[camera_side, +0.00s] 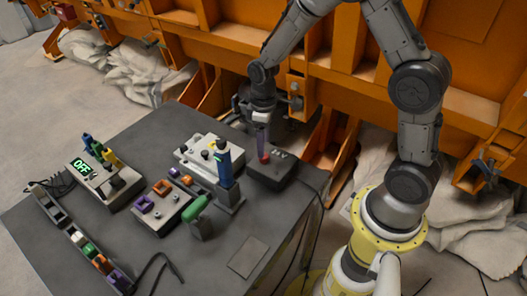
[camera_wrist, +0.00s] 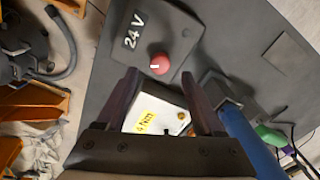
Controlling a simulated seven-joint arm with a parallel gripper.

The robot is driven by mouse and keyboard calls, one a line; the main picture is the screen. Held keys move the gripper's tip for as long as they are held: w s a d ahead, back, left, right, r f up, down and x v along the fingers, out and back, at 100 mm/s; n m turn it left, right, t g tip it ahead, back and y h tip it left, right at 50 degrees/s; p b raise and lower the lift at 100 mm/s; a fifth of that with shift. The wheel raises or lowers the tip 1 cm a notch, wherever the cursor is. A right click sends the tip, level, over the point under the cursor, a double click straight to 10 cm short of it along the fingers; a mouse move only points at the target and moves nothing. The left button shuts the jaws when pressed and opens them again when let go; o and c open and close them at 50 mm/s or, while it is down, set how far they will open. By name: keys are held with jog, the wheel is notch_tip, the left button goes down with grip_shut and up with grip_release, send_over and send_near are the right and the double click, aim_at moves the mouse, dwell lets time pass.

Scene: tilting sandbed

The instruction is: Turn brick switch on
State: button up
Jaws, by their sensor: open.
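The power brick (camera_side: 283,175) is a dark grey box at the back right of the table. In the wrist view the brick (camera_wrist: 172,25) carries a white "24 V" label. Its switch looks like a round red knob (camera_wrist: 160,63) with a short white mark; it also shows in the side view (camera_side: 264,158). My gripper (camera_wrist: 160,75) is open, with a finger on either side below the knob in the wrist view. In the side view my gripper (camera_side: 262,150) points down at the knob. Whether the fingertips touch it, I cannot tell.
A blue-handled post (camera_side: 224,165) and a white box (camera_side: 193,150) stand close left of the brick. A green handle (camera_side: 195,208) is in front. A dark cable runs off the brick's right side.

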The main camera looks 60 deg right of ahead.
jog(key=shift+f, duration=2.1)
grip_shut()
